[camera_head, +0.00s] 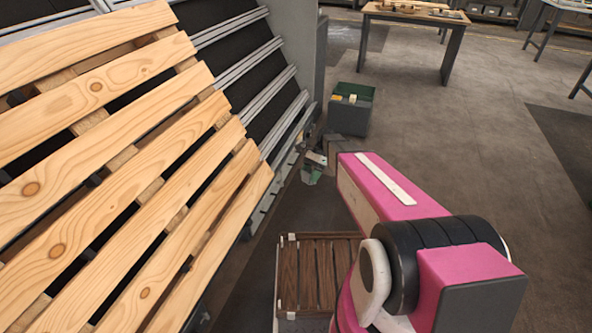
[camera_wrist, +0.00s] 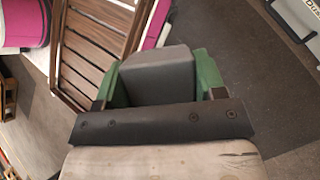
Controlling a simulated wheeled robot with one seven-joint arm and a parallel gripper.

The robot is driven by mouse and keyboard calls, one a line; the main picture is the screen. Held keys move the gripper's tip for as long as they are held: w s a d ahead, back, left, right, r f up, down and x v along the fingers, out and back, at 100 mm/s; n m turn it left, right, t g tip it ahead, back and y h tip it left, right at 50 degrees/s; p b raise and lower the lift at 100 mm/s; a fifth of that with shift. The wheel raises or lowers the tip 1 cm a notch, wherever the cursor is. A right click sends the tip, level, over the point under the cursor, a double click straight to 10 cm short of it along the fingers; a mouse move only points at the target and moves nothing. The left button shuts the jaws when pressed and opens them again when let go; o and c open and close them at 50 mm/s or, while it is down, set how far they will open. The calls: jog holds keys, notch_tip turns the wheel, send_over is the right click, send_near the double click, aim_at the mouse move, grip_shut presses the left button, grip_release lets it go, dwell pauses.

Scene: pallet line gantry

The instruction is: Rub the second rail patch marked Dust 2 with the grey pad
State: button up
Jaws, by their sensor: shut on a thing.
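In the wrist view my gripper (camera_wrist: 160,76) has its two green fingers closed on the sides of the grey pad (camera_wrist: 157,70). The pad is a plain grey block held between them. At the top right corner of the wrist view is a pale rail (camera_wrist: 296,17) with a cut-off label that seems to begin "Dus"; its number is out of the picture. The pad is apart from this rail in the picture. In the head view my gripper (camera_head: 312,169) is small and far down beside the conveyor's edge. The pad and any dust patch are hard to make out there.
A wooden pallet (camera_head: 110,165) fills the left of the head view, beside the conveyor's metal rails (camera_head: 240,70). A green bin (camera_head: 351,108) with small items stands beyond my arm. A table (camera_head: 415,17) is at the back. Open floor lies to the right.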

jog(key=w+a+f+m+t+y, duration=0.3)
jog(key=w+a+f+m+t, duration=0.2)
jog(key=w+f+m+t, duration=0.3)
jog(key=w+a+f+m+t+y, duration=0.4)
jog(key=w+f+m+t, duration=0.4)
jog(key=w+m, duration=0.4)
jog(key=shift+w+a+f+m+y, duration=0.35)
jog(key=shift+w+a+f, duration=0.35)
jog(key=shift+w, duration=0.35)
jog(key=shift+w+a+f, duration=0.2)
jog(key=shift+a+f, duration=0.05)
jog(key=shift+a, duration=0.25)
jog(key=shift+w+a+f, duration=0.15)
jog(key=shift+a+f, duration=0.05)
jog(key=shift+a, duration=0.25)
jog(key=shift+s, duration=0.1)
jog(key=s, duration=0.1)
jog(key=s+a, duration=0.1)
jog(key=s, duration=0.1)
jog(key=shift+s+a, duration=0.25)
jog(key=shift+w, duration=0.1)
